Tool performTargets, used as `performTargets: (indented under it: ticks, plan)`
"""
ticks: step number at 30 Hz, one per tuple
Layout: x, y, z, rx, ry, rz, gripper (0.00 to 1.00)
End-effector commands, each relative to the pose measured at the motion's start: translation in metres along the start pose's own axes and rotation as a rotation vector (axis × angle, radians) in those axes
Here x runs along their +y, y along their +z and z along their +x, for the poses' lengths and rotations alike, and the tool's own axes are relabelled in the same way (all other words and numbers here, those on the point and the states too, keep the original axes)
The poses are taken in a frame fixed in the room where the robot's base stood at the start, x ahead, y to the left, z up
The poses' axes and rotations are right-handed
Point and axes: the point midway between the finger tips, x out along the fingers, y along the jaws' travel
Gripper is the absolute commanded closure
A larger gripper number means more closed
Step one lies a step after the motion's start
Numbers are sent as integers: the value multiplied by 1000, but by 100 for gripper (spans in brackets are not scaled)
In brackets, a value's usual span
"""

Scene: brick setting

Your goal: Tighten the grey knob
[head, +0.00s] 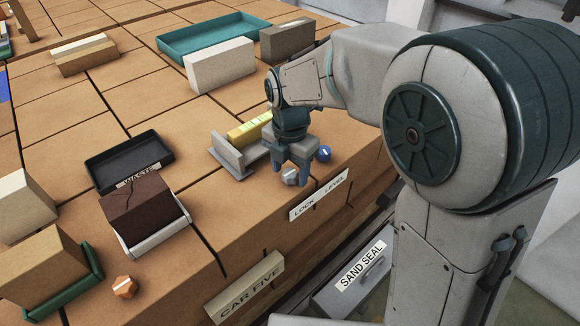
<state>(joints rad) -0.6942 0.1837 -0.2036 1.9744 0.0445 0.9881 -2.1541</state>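The grey knob (290,177) sits near the front edge of the brick-topped surface, by the word LOCK on a white label (319,195). A light mark shows on its face. My gripper (292,172) points down at the knob, with its two fingers apart, one at the knob's left and one at its right. Gaps seem to show between the fingers and the knob, so it looks open. The far side of the knob is hidden. A blue knob (323,153) is just right of my gripper, by the word LEVEL.
A grey fixture (231,157) with a yellow level bar (249,130) stands close behind my gripper at left. An orange knob (124,287) and a cracked brown brick (146,212) are at front left. A black WASTE tray (127,160) and teal tray (210,37) lie farther back.

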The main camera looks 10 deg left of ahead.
Motion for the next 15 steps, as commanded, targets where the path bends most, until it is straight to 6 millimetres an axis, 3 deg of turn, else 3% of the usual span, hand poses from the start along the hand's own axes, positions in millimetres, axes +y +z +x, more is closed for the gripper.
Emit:
performTargets:
  ticks: [1,5,15]
  plan:
    - [0,0,0,0,0,0,56]
    - [0,0,0,0,0,0,90]
    - [0,0,0,-1,1,33,90]
